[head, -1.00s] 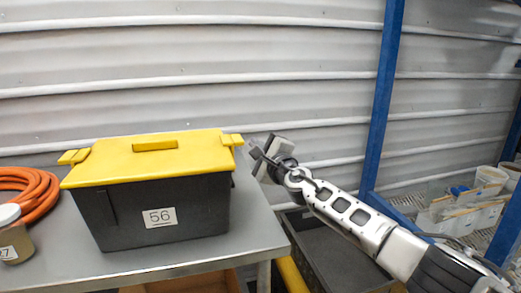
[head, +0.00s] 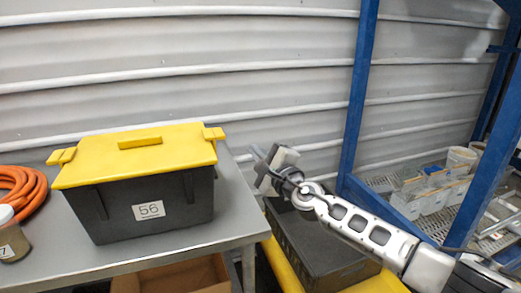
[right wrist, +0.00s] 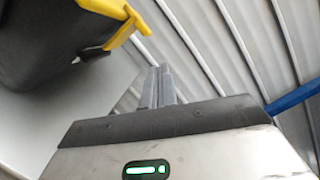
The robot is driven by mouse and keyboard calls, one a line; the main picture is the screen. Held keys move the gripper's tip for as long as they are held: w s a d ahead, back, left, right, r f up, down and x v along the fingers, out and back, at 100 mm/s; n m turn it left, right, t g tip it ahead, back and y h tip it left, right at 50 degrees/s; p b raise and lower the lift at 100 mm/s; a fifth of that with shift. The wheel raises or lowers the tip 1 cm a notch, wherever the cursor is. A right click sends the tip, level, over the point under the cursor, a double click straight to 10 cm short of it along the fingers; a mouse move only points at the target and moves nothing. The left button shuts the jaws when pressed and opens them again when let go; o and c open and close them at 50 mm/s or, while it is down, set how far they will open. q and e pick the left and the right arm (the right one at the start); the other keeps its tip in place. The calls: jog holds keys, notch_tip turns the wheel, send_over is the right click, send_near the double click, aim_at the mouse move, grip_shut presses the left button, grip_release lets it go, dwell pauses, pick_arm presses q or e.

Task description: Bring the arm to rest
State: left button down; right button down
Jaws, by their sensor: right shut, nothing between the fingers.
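My right arm reaches in from the lower right of the head view. Its gripper (head: 262,168) is shut and empty, in the air just right of the black box. In the right wrist view the two fingers (right wrist: 158,88) lie together with nothing between them. The black box (head: 110,212) with a yellow lid (head: 135,155) and the label 56 stands on the grey table, lid on. It also shows at the upper left of the right wrist view (right wrist: 50,40), apart from the fingers. My left gripper is not in view.
The grey table (head: 220,228) ends just below the right gripper. An orange hose (head: 25,190) and a lidded jar (head: 12,240) sit at its left. A dark crate (head: 320,245) stands lower right. Blue rack posts (head: 358,90) and a shelf with white containers (head: 430,200) are further right.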

jog(key=shift+f, duration=0.1)
jog(key=s+d+f+m+g+h, duration=0.1)
jog(key=s+f+m+h, duration=0.1)
jog(key=s+f+m, duration=0.75)
jog(key=s+d+f+m+g+h, duration=0.15)
jog(key=s+f+m, duration=0.35)
jog(key=f+m, duration=0.8)
jog(key=s+d+f+m+g+h, duration=0.1)
jog(key=s+d+f+m, duration=0.2)
jog(key=s+m, duration=0.5)
jog(key=s+d+f+m+g+h, duration=0.1)
jog(key=s+d+m, duration=0.5)
jog(key=m, duration=0.6)
jog(key=s+d+f+m+g+h, duration=0.1)
jog(key=s+d+f+m, duration=0.3)
jog(key=s+m, duration=0.6)
jog(key=shift+s+d+f+g+h, duration=0.15)
jog(key=shift+d+f+g+h, duration=0.25)
jog(key=shift+f+h, duration=0.4)
jog(key=shift+f, duration=0.1)
